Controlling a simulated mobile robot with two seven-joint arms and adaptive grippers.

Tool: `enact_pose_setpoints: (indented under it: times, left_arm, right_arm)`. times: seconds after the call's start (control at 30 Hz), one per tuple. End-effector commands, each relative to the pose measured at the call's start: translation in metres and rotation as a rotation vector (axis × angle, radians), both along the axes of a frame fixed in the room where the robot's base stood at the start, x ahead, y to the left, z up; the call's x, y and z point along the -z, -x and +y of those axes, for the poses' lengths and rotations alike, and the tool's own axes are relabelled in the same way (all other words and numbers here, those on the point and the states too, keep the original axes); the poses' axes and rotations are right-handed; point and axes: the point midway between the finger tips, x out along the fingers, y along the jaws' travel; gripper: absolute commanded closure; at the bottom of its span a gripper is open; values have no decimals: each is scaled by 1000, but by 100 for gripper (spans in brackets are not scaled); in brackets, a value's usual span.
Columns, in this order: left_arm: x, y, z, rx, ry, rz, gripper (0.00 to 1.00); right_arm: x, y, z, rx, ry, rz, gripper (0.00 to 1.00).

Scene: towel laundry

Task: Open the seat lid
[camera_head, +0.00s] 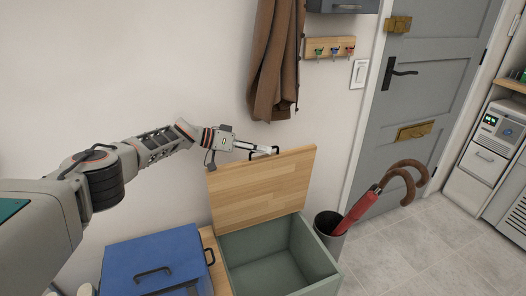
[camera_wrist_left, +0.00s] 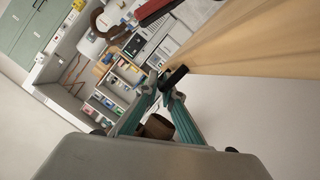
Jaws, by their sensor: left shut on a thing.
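The wooden seat lid (camera_head: 262,188) stands raised, tilted up near the wall, above the green seat box (camera_head: 282,262), whose inside shows empty. My left gripper (camera_head: 270,151) is at the lid's upper edge, shut on the dark lid handle (camera_head: 276,150). In the left wrist view the fingers (camera_wrist_left: 167,92) close on the black handle (camera_wrist_left: 175,76), with the pale wooden lid (camera_wrist_left: 245,42) at the upper right. My right gripper is in neither view.
A blue lidded box (camera_head: 155,262) stands left of the seat box. A bin (camera_head: 327,226) with a red umbrella (camera_head: 358,210) stands close on its right. A brown coat (camera_head: 277,60) hangs above the lid. The floor (camera_head: 400,255) at right is clear.

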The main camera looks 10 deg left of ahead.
Motion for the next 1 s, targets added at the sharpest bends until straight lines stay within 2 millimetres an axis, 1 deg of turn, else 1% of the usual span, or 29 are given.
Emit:
enact_pose_setpoints:
  times: [0.13,0.17,0.4,0.47,0.63,0.8,1.0]
  left_arm:
    - [0,-1,1,-3,-2,-2,100]
    - [0,-1,1,-3,-3,-3,86]
    - [0,0,0,0,-1,-2,86]
    - [0,0,0,0,-1,-2,86]
    - [-2,2,6,0,-1,-1,86]
    - [-8,10,22,-1,-1,-2,86]
    - [-22,25,56,-3,-1,-3,86]
  right_arm:
    - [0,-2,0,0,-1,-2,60]
    - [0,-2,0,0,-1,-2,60]
    - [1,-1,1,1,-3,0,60]
    - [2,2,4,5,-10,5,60]
    - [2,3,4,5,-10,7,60]
    - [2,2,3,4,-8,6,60]
    - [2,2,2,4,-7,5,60]
